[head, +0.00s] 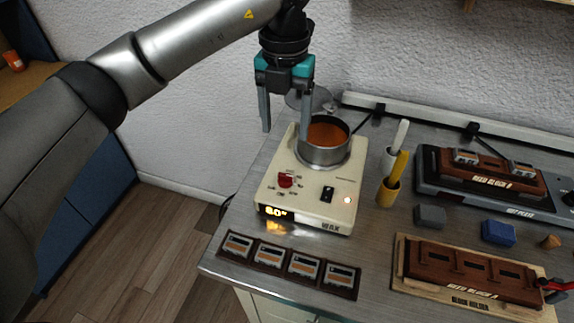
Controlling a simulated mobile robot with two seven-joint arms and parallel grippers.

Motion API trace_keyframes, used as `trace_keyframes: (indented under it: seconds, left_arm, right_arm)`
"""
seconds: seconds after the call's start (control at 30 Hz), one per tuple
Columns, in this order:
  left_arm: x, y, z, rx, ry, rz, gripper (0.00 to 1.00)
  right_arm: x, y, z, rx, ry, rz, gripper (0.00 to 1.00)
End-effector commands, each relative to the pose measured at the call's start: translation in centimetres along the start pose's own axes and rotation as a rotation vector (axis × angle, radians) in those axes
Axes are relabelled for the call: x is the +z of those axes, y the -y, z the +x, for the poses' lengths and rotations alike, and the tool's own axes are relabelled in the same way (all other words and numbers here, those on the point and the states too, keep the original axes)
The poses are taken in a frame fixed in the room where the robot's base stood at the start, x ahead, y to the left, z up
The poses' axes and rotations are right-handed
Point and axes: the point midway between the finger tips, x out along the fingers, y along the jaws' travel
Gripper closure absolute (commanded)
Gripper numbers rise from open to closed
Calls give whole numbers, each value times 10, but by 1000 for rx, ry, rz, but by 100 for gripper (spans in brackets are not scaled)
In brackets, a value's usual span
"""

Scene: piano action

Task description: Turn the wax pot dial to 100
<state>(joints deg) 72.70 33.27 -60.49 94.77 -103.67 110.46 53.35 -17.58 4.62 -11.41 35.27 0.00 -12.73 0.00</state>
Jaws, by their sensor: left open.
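The cream wax pot unit (262,198) stands on the grey bench, with a metal pot (325,155) of orange-brown wax on top. Its red dial (286,180) sits on the sloped front panel, left of a black switch (327,194). The lit display (275,211) seems to read 60 or 80; the digits are too small to be sure. My left gripper (286,134) is open and empty, pointing down above the rear left of the unit, apart from the dial. My right gripper is out of view.
A strip of several small blocks (289,265) lies in front of the unit. Two holders with white (400,133) and yellow (400,165) sticks stand right of it. A hot plate (435,186) and a block holder (422,292) fill the right side. The wall is close behind.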

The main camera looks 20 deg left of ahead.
Motion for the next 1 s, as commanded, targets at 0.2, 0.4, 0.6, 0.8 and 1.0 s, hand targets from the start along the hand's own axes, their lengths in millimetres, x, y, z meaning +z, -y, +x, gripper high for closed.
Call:
trace_keyframes:
  seconds: [0.2, 0.4, 0.6, 0.8, 1.0]
  left_arm:
    - [-1, 0, 51, -1, -5, 0, 29]
    - [-1, 0, 92, -1, -4, -1, 29]
    - [0, 1, 117, -2, -1, 0, 29]
    - [0, 1, 126, -2, 0, 0, 29]
    - [0, 1, 126, -2, 0, 1, 29]
  right_arm:
    - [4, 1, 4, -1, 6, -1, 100]
    - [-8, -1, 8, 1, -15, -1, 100]
    - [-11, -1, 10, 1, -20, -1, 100]
    - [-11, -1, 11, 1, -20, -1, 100]
    - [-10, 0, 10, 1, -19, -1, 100]
